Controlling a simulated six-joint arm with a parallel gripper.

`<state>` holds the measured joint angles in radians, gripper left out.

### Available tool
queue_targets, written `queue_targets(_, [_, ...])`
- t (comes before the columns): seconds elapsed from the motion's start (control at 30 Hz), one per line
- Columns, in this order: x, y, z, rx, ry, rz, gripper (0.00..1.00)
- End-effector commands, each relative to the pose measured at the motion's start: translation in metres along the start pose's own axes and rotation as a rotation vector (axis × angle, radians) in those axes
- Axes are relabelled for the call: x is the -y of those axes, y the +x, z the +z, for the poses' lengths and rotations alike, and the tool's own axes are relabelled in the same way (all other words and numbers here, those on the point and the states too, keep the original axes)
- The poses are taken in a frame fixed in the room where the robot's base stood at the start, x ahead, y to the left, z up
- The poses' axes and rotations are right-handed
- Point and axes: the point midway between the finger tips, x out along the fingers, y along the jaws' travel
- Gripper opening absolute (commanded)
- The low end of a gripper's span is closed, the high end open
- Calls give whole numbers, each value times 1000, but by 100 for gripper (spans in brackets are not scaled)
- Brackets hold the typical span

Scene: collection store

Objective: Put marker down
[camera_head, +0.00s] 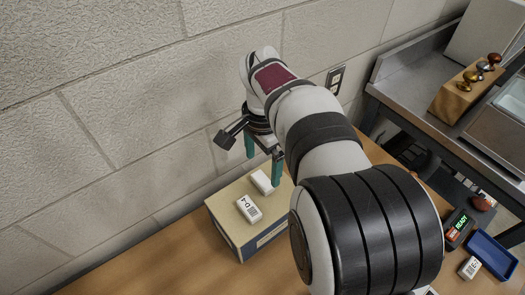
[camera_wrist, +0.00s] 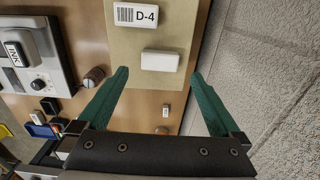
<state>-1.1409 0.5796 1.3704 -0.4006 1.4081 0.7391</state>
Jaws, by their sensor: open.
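A plain white marker block (camera_head: 262,182) lies on top of a pale box (camera_head: 222,207) beside the wall. Its visible faces show no label. A second white marker (camera_head: 248,208), labelled D-4, lies near it on the same box, apart from it. My gripper (camera_head: 263,162) is open and empty just above the plain block, its green fingers pointing down. In the wrist view, the plain block (camera_wrist: 160,61) lies beyond the gap between the fingertips, and the D-4 marker (camera_wrist: 136,14) is farther up.
The textured wall (camera_head: 100,110) rises close behind the box. A device with a READY display (camera_head: 460,226), a blue tray (camera_head: 492,253) and another small labelled white block (camera_head: 469,267) are at right. A wooden block with stamps (camera_head: 461,97) stands on the metal bench.

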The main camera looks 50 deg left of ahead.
Motion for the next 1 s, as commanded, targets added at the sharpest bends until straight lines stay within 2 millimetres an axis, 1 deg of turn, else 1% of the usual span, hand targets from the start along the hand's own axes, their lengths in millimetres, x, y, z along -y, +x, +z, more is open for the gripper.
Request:
queue_targets(0.03, [1, -14, -1, -3, 1, -4, 100])
queue_targets(0.1, [0, -32, 0, -2, 1, -3, 100])
queue_targets(0.2, [0, -51, -1, -2, 0, -2, 100])
queue_targets(0.3, [0, -60, 0, -1, 0, 0, 100])
queue_targets(0.43, [-1, -64, -1, 0, 2, 2, 100])
queue_targets(0.47, [-6, -65, -4, 1, 8, 1, 100])
queue_targets(0.5, [-20, -69, -14, 4, 22, -2, 100])
queue_targets(0.53, [-37, -74, -24, 10, 42, -4, 100])
queue_targets(0.57, [-62, -79, -36, 16, 67, -7, 100])
queue_targets(0.6, [-105, -86, -51, 27, 109, -15, 100])
queue_targets(0.63, [-142, -90, -59, 35, 143, -23, 100])
queue_targets(0.67, [-181, -92, -61, 44, 182, -33, 100])
queue_targets(0.7, [-231, -91, -56, 53, 231, -49, 100])
queue_targets(0.77, [-296, -82, -33, 61, 307, -77, 100])
queue_targets(0.8, [-328, -73, -13, 63, 352, -95, 100])
queue_targets(0.83, [-345, -65, 3, 64, 383, -107, 100])
queue_targets(0.9, [-370, -46, 34, 61, 437, -130, 100])
queue_targets(1.0, [-383, -29, 58, 57, 477, -147, 100])
